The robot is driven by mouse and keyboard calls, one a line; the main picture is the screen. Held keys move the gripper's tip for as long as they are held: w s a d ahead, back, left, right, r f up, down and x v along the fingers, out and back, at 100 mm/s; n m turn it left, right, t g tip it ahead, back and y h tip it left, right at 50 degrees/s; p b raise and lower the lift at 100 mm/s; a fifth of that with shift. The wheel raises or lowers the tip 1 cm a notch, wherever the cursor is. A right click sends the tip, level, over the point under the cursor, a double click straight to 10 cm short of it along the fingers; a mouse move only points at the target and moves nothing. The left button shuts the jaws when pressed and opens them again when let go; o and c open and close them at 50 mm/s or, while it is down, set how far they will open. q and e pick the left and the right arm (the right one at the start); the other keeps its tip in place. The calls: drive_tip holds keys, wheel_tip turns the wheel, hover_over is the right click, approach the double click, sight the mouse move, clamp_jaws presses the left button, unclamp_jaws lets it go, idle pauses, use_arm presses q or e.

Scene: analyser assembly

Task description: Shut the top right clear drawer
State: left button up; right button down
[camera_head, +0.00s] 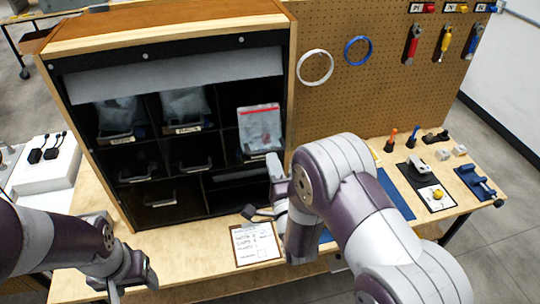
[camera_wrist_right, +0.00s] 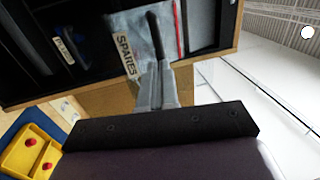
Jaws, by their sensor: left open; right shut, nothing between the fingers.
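The top right clear drawer (camera_head: 259,130) holds a clear bag with a red strip along its top. It looks further forward than the two drawers to its left, so it appears pulled out. In the right wrist view the bag and a SPARES label (camera_wrist_right: 126,56) show close up. My right gripper (camera_head: 274,164) is shut and empty in front of the drawer's lower right. Its fingers (camera_wrist_right: 153,16) overlap the bag in the wrist view; I cannot tell whether they touch. My left gripper (camera_head: 132,288) is open and empty at the table's front left.
The black-fronted wooden cabinet (camera_head: 180,30) holds more drawers with handles. A clipboard (camera_head: 255,243) lies on the table before it. A pegboard (camera_head: 345,95) with rings and tools stands at right. Tools and a blue mat (camera_head: 392,192) cover the right side of the table.

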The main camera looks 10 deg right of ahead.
drive_tip(key=w+b, duration=1)
drive_tip(key=w, duration=0.5)
drive_tip(key=shift+w, duration=0.2)
use_arm(q)
wheel_tip(320, 180, down, 10)
drive_tip(key=shift+b, duration=0.3)
use_arm(e)
drive_tip(key=shift+r, duration=0.4)
drive_tip(key=shift+r, duration=0.1)
use_arm(q)
drive_tip(key=shift+f, duration=0.1)
